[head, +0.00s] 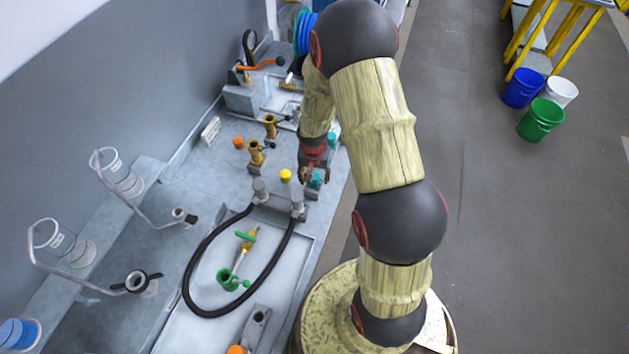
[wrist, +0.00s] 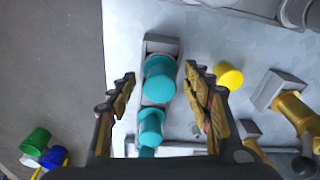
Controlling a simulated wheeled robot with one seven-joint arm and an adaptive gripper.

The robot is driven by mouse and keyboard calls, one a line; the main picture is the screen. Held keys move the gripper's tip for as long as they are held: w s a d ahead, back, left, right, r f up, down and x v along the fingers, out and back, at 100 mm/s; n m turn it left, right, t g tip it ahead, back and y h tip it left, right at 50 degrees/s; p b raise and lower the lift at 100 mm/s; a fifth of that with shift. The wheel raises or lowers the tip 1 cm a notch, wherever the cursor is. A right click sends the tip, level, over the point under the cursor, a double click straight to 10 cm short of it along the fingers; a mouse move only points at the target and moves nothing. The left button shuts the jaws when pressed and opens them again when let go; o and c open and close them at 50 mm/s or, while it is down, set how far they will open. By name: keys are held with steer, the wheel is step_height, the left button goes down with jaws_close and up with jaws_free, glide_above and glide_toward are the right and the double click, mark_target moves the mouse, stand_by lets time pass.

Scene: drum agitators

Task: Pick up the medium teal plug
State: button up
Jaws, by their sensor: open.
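Several teal plugs stand in a row in the wrist view. The largest-looking one (wrist: 160,80) sits in a grey block holder (wrist: 161,45), a smaller one (wrist: 151,126) is just below it, and part of another (wrist: 147,152) shows at the bottom. I cannot tell for sure which is the medium one. In the head view, one teal plug (head: 316,180) is at my gripper and another (head: 332,138) is farther back, partly behind my arm. My gripper (wrist: 160,77) is open and empty, with its fingers on either side of the row, apart from the plugs.
A yellow plug (wrist: 229,75) is right of the fingers in the wrist view. Brass fittings (head: 256,153) and an orange plug (head: 238,142) stand to the left. A black hose (head: 190,270) loops in front. The bench's right edge is close, with floor beyond.

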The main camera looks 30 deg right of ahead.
steer(key=shift+c, duration=0.4)
steer(key=c, duration=1.1)
steer(key=shift+c, duration=0.4)
steer(key=shift+r, duration=0.1)
steer(key=shift+r, duration=0.5)
step_height(320, 180, up, 2)
steer(key=shift+r, duration=0.2)
steer(key=s+a+r, duration=0.1)
steer(key=r, duration=0.1)
steer(key=s+r, duration=0.2)
steer(key=s+a+r, duration=0.1)
steer(key=shift+s+a+r, duration=0.15)
steer(key=shift+a+r, duration=0.15)
steer(key=shift+r, duration=0.1)
steer(key=shift+c, duration=0.2)
steer(key=shift+o, duration=0.2)
steer(key=s+a+r, duration=0.3)
steer(key=s+a, duration=0.1)
steer(key=s, duration=0.4)
steer(key=shift+a+r, duration=0.2)
steer(key=shift+r, duration=0.15)
steer(key=shift+w, duration=0.1)
